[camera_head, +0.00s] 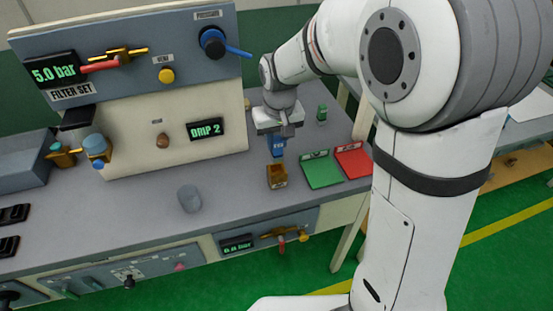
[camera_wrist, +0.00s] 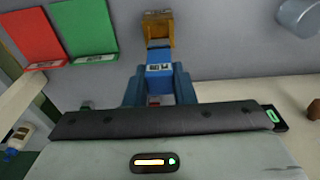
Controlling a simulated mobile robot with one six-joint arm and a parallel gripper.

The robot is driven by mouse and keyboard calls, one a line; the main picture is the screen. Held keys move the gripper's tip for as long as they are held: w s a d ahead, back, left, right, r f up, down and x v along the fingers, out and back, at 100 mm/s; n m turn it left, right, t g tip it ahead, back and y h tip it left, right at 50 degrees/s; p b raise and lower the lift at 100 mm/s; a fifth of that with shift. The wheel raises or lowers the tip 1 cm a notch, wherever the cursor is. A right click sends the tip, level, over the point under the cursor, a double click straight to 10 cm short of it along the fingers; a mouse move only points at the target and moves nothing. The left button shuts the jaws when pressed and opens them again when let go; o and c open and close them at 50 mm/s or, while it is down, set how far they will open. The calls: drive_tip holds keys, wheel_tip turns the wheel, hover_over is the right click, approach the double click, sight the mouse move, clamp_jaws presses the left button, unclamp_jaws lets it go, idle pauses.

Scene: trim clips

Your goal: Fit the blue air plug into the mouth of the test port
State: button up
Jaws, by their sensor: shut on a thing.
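My gripper (camera_head: 277,135) points down over the bench and is shut on the blue air plug (camera_head: 278,148). In the wrist view the plug (camera_wrist: 160,73), with a white label, sits between the two blue fingers of my gripper (camera_wrist: 159,88). A small orange-brass block with a dark opening (camera_head: 277,178), which looks like the test port, stands on the bench just below the plug. It also shows beyond the plug in the wrist view (camera_wrist: 158,27). The plug's lower end looks close above the block; whether they touch I cannot tell.
A green card (camera_head: 321,170) and a red card (camera_head: 353,160) lie right of the block. A grey cylinder (camera_head: 189,199) stands to its left. A small green item (camera_head: 322,113) stands behind. The gauge panel (camera_head: 125,60) rises at the back left.

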sight(277, 158)
wheel_tip(277, 158, down, 3)
drive_tip(key=shift+w+r, duration=0.15)
drive_tip(key=shift+f+p, duration=0.3)
drive_tip(key=shift+f, duration=1.75)
drive_tip(key=shift+f, duration=0.1)
drive_tip(key=o, duration=1)
drive_tip(key=r, duration=0.4)
drive_tip(key=s+r+b, duration=0.1)
drive_tip(key=r, duration=0.7)
drive_tip(key=shift+s+d+r, duration=0.1)
drive_tip(key=shift+s+d, duration=0.1)
drive_tip(key=shift+s, duration=0.1)
drive_tip(key=s+d+m, duration=0.1)
drive_tip(key=s+d, duration=0.3)
drive_tip(key=s, duration=0.2)
drive_tip(key=s+d+m+t, duration=0.1)
drive_tip(key=s+d, duration=0.4)
drive_tip(key=s, duration=0.1)
drive_tip(key=s+d+r+m, duration=0.1)
drive_tip(key=s+d, duration=0.4)
drive_tip(key=s, duration=0.1)
drive_tip(key=shift+t, duration=0.4)
